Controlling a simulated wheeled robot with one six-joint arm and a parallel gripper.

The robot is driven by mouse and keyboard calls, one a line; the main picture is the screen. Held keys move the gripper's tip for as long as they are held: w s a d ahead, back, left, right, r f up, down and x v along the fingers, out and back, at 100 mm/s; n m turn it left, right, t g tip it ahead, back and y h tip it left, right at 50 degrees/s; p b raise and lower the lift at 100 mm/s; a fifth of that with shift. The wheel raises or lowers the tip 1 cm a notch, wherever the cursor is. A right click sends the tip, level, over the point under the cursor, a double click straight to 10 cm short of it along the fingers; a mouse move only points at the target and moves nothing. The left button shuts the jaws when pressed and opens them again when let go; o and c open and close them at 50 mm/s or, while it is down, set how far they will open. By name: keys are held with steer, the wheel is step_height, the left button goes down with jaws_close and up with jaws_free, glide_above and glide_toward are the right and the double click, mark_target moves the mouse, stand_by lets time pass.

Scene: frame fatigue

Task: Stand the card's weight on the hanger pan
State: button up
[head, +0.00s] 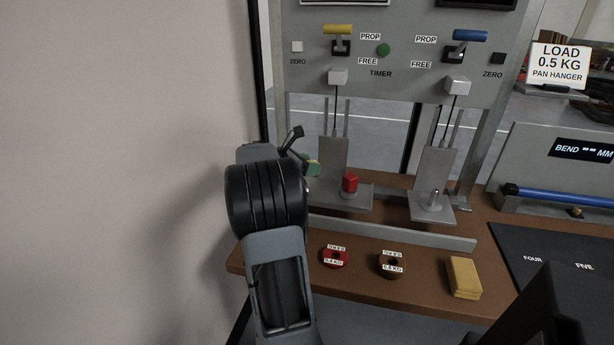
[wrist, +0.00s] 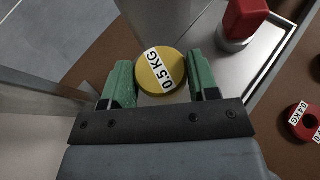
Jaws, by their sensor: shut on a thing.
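The card (head: 559,66) at upper right reads LOAD 0.5 KG, PAN HANGER. My gripper (wrist: 157,82) is shut on a round yellow weight (wrist: 161,71) marked 0.5 KG, between its green fingers in the wrist view. In the head view my gripper (head: 311,169) is mostly hidden behind my arm, left of the left hanger plate (head: 335,193). That plate bears a red block (head: 349,184), also seen in the wrist view (wrist: 241,20). The right hanger plate (head: 432,212) bears a short metal peg. I cannot tell whether the weight is above or beside the left plate.
A red 0.4 KG weight (head: 335,257), a brown weight (head: 391,263) and a yellow block (head: 464,278) lie along the bench front. A low grey rail (head: 390,232) runs behind them. A dark mat (head: 548,262) lies at right; a pale wall (head: 120,170) stands at left.

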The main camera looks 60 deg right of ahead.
mark_target(307, 183)
steer(key=shift+w+d+f+b, duration=0.15)
steer(key=shift+f+b, duration=0.1)
steer(key=shift+f, duration=0.7)
steer(key=shift+w+d+f+b, duration=0.1)
steer(key=shift+w+f+b, duration=0.1)
steer(key=shift+f, duration=0.75)
steer(key=shift+f, duration=0.1)
steer(key=o, duration=1.2)
steer(key=shift+s+f, duration=0.1)
steer(key=shift+f, duration=0.05)
steer(key=shift+o, duration=0.2)
steer(key=shift+r, duration=0.3)
steer(key=p+v, duration=0.2)
steer(key=v, duration=0.9)
steer(key=s+a+f+m+t+y, duration=0.2)
steer(key=a+m+t+y, duration=0.1)
steer(key=a, duration=0.9)
steer(key=s+a+f+m+t+y, duration=0.2)
steer(key=a+m+y, duration=0.3)
steer(key=a, duration=0.8)
steer(key=s+a+f+m+t+y, duration=0.2)
steer(key=a+f+m+t+y, duration=0.1)
steer(key=a, duration=0.9)
steer(key=shift+s+a+m+t+y, duration=0.25)
steer(key=shift+s+m+t+y, duration=0.2)
steer(key=shift+m, duration=0.45)
